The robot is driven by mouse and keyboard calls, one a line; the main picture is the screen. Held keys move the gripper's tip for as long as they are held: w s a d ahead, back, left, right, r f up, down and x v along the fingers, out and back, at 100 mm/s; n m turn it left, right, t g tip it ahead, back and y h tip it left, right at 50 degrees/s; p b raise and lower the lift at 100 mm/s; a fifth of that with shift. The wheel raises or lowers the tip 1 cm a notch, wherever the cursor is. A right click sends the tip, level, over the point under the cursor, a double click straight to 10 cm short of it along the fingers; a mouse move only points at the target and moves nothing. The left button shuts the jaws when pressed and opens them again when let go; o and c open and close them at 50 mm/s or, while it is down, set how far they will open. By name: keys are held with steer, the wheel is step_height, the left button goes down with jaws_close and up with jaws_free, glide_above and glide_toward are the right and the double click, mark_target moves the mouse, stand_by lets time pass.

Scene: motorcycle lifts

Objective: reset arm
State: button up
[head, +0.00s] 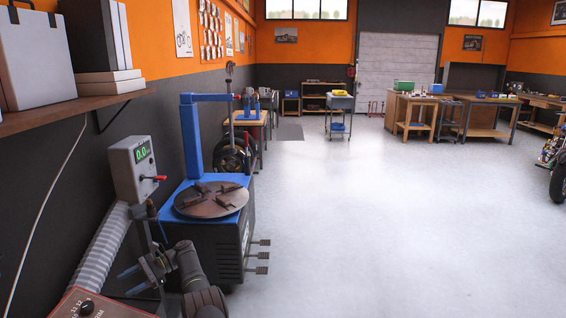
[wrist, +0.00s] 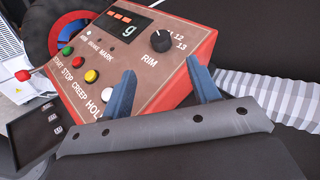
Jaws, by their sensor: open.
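My gripper (head: 122,285) is at the lower left of the head view, its two blue fingers apart and pointing left. In the wrist view, my gripper (wrist: 160,65) has a finger on each side with nothing held between them. Beyond the fingers is a red control box (wrist: 165,85) with a small display, a black RIM knob (wrist: 161,41) and several coloured buttons. The fingers overlap the box in the picture; I cannot tell if they touch it. The box's top corner (head: 75,305) shows at the bottom left of the head view.
A blue tyre machine (head: 193,130) with a round dark turntable (head: 211,199) stands close beyond my arm. A grey box (head: 130,168) with a green display and red lever is beside it, above a ribbed grey hose (head: 100,250). Open floor (head: 380,220) lies to the right.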

mark_target(90, 307)
steer(key=x, duration=1.2)
steer(key=shift+s+d+m+t+y, duration=0.1)
steer(key=shift+s+m+t+y, duration=0.05)
steer(key=shift+m+t+y, duration=1.2)
steer(key=shift+s+m+t+y, duration=0.1)
steer(key=shift+m+t+y, duration=0.9)
steer(key=shift+m, duration=0.65)
steer(key=m+t, duration=0.2)
steer(key=m+t+y, duration=0.1)
steer(key=m+t, duration=0.1)
steer(key=t, duration=0.1)
steer(key=m+t, duration=0.3)
steer(key=shift+s, duration=0.35)
steer(key=d, duration=0.9)
steer(key=shift+s, duration=0.25)
steer(key=shift+a, duration=0.1)
